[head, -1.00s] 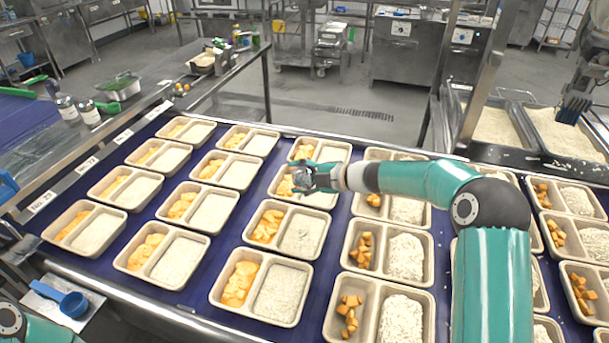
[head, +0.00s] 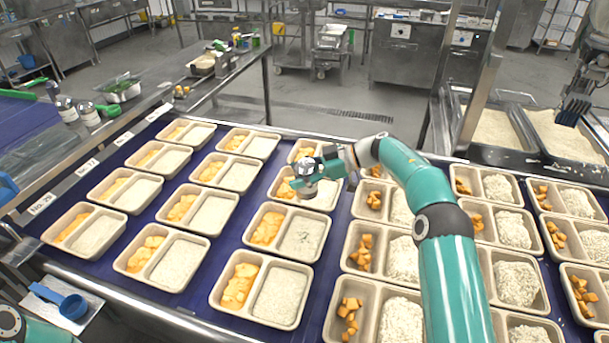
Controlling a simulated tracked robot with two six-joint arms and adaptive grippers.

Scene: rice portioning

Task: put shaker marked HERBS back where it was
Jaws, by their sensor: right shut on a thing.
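My right gripper (head: 318,171) is shut on a small shaker (head: 306,185) with a silvery cap. It holds the shaker above a two-part tray in the middle of the belt. The shaker looks roughly upright, and its marking cannot be read. Two similar shakers, one (head: 66,109) beside the other (head: 89,115), stand on the metal ledge at the upper left; their labels are too small to read. Of my left arm only a teal part shows at the bottom left corner; its gripper is not seen.
Rows of beige two-part trays (head: 227,239) with orange food and rice fill the blue belt (head: 196,297). A green-handled scoop (head: 107,108) and a herb container (head: 123,90) are near the shakers. A blue scoop (head: 72,305) lies at the lower left. Rice bins (head: 497,128) stand at the right.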

